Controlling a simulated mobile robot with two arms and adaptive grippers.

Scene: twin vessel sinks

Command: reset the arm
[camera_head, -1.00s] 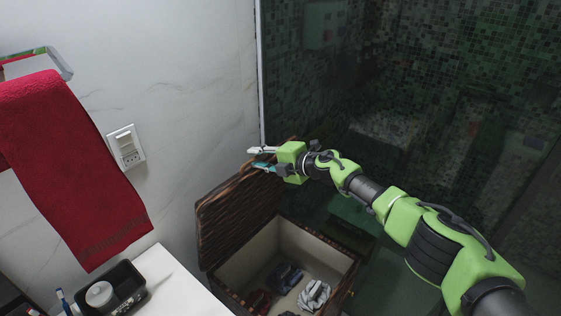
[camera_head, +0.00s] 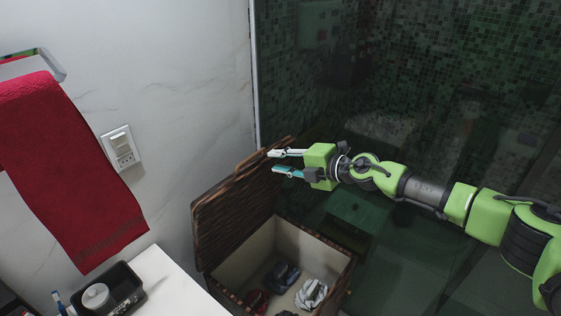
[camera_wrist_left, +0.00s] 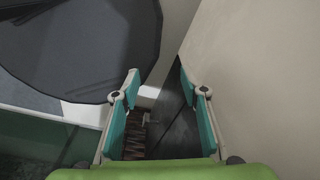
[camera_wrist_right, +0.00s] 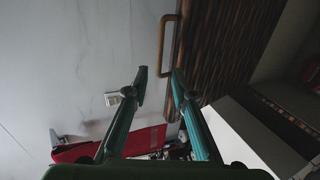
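My right arm comes in from the right in the head view. Its gripper (camera_head: 279,162) is beside the top of the raised lid (camera_head: 235,205) of a brown woven basket. The fingers are apart and nothing shows between them. In the right wrist view this gripper (camera_wrist_right: 158,82) also has a gap between its fingertips, with the lid's handle (camera_wrist_right: 163,45) just beyond. My left gripper (camera_wrist_left: 157,80) shows only in the left wrist view. Its fingers are wide apart and empty, with a dark round surface (camera_wrist_left: 80,45) beyond on the left.
The open basket (camera_head: 232,262) holds several dark and striped cloth items (camera_head: 310,293). A red towel (camera_head: 65,170) hangs on the left wall near a switch plate (camera_head: 120,147). A white counter (camera_head: 180,285) carries a black tray (camera_head: 122,285). A dark glass panel (camera_head: 400,110) stands behind my right arm.

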